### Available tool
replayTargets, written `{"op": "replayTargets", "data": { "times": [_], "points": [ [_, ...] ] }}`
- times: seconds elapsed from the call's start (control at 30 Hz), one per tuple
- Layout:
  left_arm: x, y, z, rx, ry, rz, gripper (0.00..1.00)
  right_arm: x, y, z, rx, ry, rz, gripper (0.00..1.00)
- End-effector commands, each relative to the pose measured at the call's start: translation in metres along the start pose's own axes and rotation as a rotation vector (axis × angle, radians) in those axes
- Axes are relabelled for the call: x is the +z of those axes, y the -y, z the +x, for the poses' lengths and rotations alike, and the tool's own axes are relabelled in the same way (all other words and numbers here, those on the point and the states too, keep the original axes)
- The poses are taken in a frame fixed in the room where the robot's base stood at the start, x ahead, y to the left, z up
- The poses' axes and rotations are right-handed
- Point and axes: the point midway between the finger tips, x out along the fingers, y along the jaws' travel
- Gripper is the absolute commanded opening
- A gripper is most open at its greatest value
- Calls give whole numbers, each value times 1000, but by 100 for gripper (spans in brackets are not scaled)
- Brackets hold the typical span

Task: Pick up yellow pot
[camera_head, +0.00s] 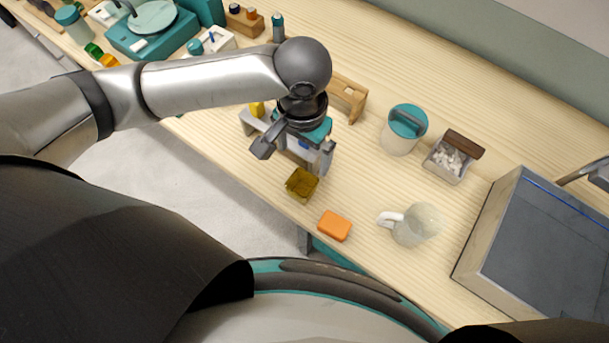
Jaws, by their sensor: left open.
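The yellow pot (302,184) is a small square olive-yellow container with an open top. It stands on the wooden bench near the front edge, in the middle of the head view. My left gripper (294,159) is open, its two fingers spread and pointing down toward the front edge. It hangs just behind the pot in the picture, with nothing seen between the fingers. I cannot tell how high it is above the bench. My right gripper is not in view.
An orange block (334,226) and a clear mug (415,224) stand to the right of the pot. Behind are a teal-lidded jar (403,130) and a box of white pieces (447,161). A sink (545,245) is at the right. A wooden rack (347,97) stands behind the gripper.

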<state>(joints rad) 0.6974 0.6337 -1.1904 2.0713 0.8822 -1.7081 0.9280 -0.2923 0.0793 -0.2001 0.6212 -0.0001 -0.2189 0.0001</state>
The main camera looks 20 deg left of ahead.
Motion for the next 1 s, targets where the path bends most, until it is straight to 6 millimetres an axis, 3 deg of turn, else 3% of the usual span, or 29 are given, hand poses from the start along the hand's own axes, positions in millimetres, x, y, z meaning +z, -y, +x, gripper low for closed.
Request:
{"op": "replayTargets", "data": {
  "times": [0.1, 0.3, 0.57, 0.8, 1.0],
  "points": [
    [2, 0, 30, -1, 5, -1, 100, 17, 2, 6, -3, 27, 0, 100],
    [1, 0, 66, 0, 2, 0, 100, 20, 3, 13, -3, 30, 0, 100],
    [2, -1, 84, 0, 1, 2, 100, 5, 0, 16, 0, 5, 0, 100],
    [8, -3, 120, 0, 0, 1, 100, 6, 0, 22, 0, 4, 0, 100],
    [8, -3, 131, 0, 0, 1, 100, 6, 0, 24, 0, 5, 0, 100]
  ]
}}
